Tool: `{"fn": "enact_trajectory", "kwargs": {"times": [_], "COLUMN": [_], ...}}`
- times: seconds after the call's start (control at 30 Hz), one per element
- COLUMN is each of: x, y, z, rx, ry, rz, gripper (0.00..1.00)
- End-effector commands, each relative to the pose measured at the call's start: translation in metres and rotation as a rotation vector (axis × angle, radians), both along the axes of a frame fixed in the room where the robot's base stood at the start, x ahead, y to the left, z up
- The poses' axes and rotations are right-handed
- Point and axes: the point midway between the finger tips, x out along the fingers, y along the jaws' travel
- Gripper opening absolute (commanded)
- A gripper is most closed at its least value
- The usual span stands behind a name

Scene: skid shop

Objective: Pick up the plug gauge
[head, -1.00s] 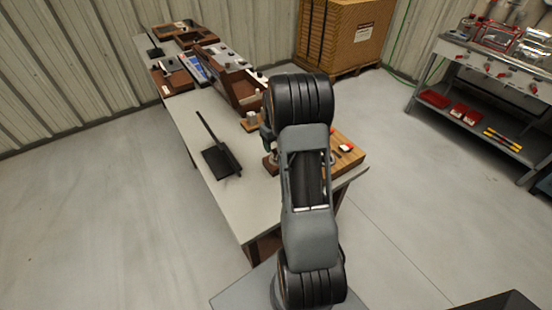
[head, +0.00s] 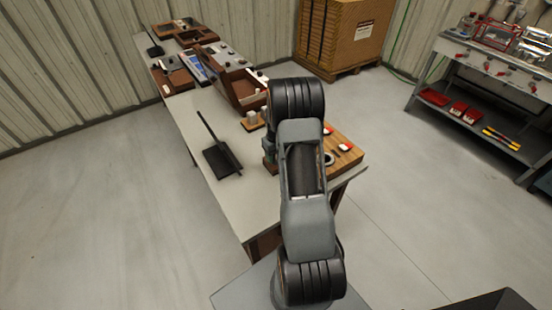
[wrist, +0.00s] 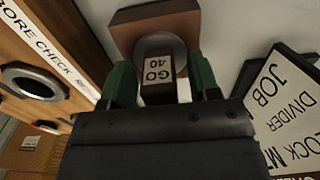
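The plug gauge (wrist: 159,72), with a "GO 40" label on its end and a round grey part behind, sits at a brown block (wrist: 150,22) in the wrist view. My gripper (wrist: 163,82) has its two green fingers on either side of the gauge. The fingers look spread, with a gap visible at least on the right of the labelled end. In the head view my arm hides the gauge and most of the gripper.
A wooden board marked "BORE CHECK" (wrist: 50,50) with a dark ring (wrist: 33,82) is close on the left. Wooden boxes (head: 240,88) stand farther back.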

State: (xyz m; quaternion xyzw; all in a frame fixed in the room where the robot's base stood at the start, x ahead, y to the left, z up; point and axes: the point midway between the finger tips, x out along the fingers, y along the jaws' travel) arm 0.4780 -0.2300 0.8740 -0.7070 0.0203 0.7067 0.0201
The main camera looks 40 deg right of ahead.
Motion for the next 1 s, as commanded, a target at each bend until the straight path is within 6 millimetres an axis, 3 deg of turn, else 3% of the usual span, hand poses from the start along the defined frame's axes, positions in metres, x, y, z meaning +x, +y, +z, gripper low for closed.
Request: {"fn": "enact_trajectory", "kwargs": {"times": [0.07,0.57,1.0], "x": [0.0,0.0,0.0006], "y": [0.0,0.0,-0.0003], "z": [0.0001,0.0003,0.0059], "rx": [0.0,0.0,-0.001], "ry": [0.0,0.0,-0.002], "rz": [0.0,0.0,0.0], "gripper": [0.48,0.0,0.0]}}
